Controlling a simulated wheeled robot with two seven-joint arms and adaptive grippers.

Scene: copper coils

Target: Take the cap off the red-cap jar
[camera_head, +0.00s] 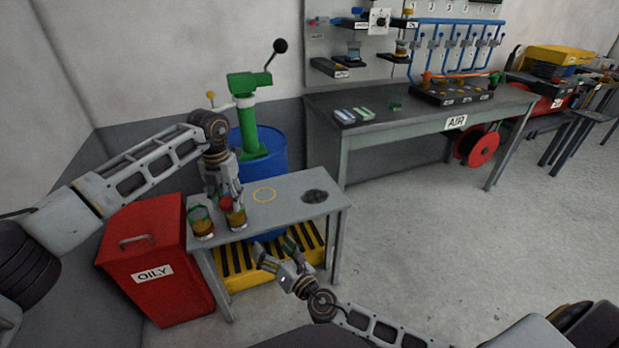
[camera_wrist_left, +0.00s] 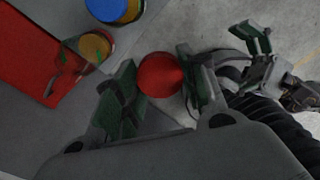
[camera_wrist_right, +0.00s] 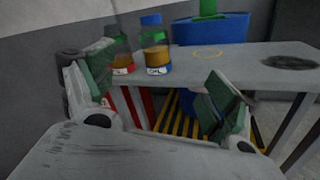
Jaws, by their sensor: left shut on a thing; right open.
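My left gripper (camera_head: 228,198) is above the left end of the small grey table. It is shut on the red cap (camera_wrist_left: 160,75), which also shows in the head view (camera_head: 225,203). No jar body is visible under the cap. An uncapped glass jar with amber contents (camera_head: 202,226) stands at the table's left end. In the right wrist view this jar (camera_wrist_right: 122,62) has a red band at its base and a greenish open top. My right gripper (camera_head: 300,274) is open and empty, in front of the table and below its top.
A blue-cap jar (camera_wrist_right: 155,55) stands right of the open jar on the grey table (camera_head: 290,185). A yellow ring and dark patch mark the bare tabletop to the right. A red OILY bin (camera_head: 150,260) stands left. A blue drum (camera_head: 268,150) is behind.

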